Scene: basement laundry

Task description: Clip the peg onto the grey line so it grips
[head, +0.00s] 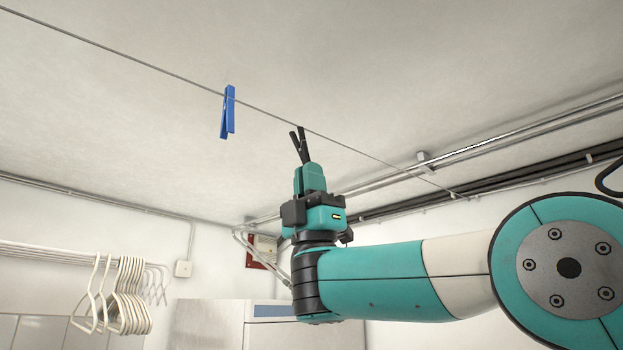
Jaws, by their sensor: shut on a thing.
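A black peg (300,147) stands upright in my gripper (309,172), which is shut on its lower end. The peg's two upper prongs are spread in a narrow V, open at the top. The grey line (170,73) runs from the upper left down to the right. It meets the tip of the peg's right prong in the head view. I cannot tell whether the line is between the prongs, touching them, or in front or behind. My gripper is below the line and points up.
A blue peg (228,112) hangs on the line to the left of my gripper. White hangers (125,300) hang from a rail at lower left. Pipes (500,140) run along the ceiling at right. A pale cabinet (210,325) stands low behind the arm.

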